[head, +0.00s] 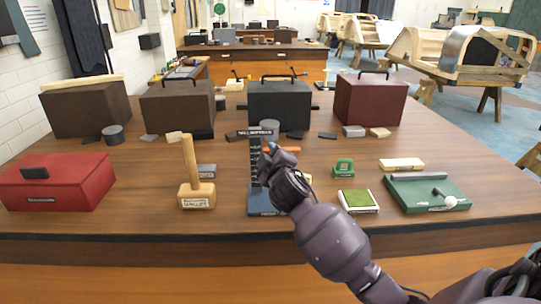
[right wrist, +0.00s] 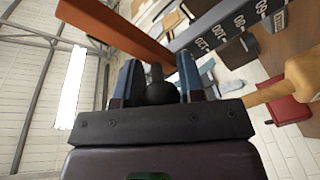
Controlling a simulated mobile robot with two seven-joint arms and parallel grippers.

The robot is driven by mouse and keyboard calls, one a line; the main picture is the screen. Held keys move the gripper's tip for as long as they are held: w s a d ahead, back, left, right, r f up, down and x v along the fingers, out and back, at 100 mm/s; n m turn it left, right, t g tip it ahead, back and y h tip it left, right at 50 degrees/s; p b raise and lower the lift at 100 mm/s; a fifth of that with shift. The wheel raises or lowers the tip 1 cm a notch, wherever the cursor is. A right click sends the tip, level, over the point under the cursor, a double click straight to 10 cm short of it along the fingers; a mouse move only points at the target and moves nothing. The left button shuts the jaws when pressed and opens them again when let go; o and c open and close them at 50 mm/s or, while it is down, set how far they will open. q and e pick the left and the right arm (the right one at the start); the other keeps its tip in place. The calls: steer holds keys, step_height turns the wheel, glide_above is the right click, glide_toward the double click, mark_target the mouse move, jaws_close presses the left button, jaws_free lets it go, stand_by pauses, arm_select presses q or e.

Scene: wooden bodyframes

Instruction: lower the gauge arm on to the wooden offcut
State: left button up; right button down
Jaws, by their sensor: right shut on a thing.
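The height gauge stands on the table, with a dark upright scale (head: 255,165) on a blue base (head: 261,203). Its orange gauge arm (head: 291,149) sticks out to the right near the top of the scale. In the right wrist view the orange arm (right wrist: 120,30) crosses beside the numbered scale (right wrist: 240,22). My right gripper (head: 270,158) is beside the scale, shut on a dark round knob (right wrist: 158,92) between its blue fingers. A pale wooden piece (head: 305,178) shows partly behind my right wrist; I cannot tell if it is the offcut. My left gripper is not in view.
A wooden mallet (head: 196,190) and red case (head: 58,183) are left of the gauge. A green-topped block (head: 358,201), green clamp-like item (head: 343,168), pale block (head: 401,164) and green tray (head: 410,195) are right. Several large boxes (head: 279,105) stand behind.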

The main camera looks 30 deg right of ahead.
step_height(320, 180, down, 7)
steer(key=shift+r+b, duration=0.15)
steer(key=shift+b, duration=1.05)
steer(key=shift+f, duration=0.5)
steer(key=c, duration=1.1)
jaws_free()
steer(key=o, duration=0.3)
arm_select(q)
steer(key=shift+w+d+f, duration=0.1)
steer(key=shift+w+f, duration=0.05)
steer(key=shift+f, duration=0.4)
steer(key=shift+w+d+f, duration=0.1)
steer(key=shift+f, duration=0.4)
arm_select(e)
steer(key=shift+s, duration=0.1)
